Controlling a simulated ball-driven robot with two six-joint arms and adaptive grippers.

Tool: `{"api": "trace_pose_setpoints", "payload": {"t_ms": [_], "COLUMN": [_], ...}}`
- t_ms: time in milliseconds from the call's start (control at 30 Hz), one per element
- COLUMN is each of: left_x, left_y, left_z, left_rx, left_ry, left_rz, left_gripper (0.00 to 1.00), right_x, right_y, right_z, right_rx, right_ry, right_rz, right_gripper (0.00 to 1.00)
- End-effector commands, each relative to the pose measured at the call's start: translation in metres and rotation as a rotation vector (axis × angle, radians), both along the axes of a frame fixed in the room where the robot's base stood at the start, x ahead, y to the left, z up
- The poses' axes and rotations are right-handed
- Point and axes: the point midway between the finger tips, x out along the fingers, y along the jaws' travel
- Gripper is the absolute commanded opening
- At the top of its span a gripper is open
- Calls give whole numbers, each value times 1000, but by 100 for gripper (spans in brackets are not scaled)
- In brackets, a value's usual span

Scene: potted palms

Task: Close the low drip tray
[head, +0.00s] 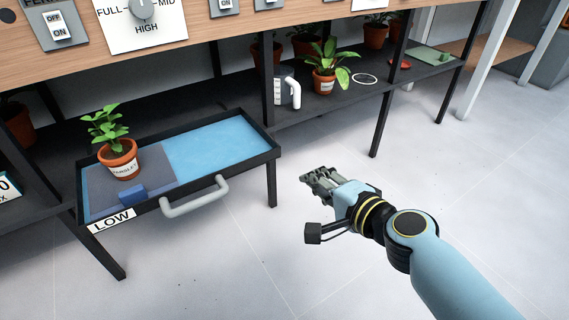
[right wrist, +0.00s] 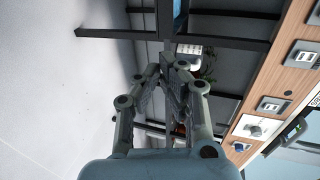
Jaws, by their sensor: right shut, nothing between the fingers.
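The low drip tray (head: 205,150) is a black-framed drawer with a blue floor, pulled out from the dark shelf under the bench. A label reading LOW (head: 111,221) is on its front left, and a grey bar handle (head: 195,196) is on its front. A potted plant (head: 120,160) in a terracotta pot and a small blue block (head: 132,193) are in its left part. My right gripper (head: 318,178) is shut and empty, to the right of the handle and apart from it. It also shows shut in the right wrist view (right wrist: 176,70). My left gripper does not show.
A shelf (head: 330,112) holds several potted plants, a white jug (head: 288,92) and a white ring (head: 364,79). Black table legs (head: 272,180) stand near the tray's right end. The pale floor (head: 230,265) before the tray is clear. Switches and a knob (head: 141,9) are above.

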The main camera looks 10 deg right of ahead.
Motion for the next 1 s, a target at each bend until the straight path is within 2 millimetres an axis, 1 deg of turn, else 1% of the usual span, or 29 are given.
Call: {"api": "trace_pose_setpoints", "payload": {"t_ms": [33,200,367,500,600,700,1000], "left_x": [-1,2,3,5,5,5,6], "left_y": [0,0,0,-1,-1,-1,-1], "left_z": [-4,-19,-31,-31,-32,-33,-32], "left_rx": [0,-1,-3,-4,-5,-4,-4], "left_ry": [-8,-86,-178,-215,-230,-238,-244], "left_rz": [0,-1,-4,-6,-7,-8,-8], "left_gripper": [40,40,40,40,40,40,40], "right_x": [9,42,72,94,104,109,112], "right_y": [3,14,24,31,34,36,37], "right_z": [-3,-17,-27,-25,-26,-25,-25], "right_rx": [2,1,-1,-1,-1,-1,-2], "right_ry": [-2,1,3,1,2,2,2], "right_rz": [0,1,0,0,0,0,0], "right_gripper": [0,0,0,0,0,0,0]}}
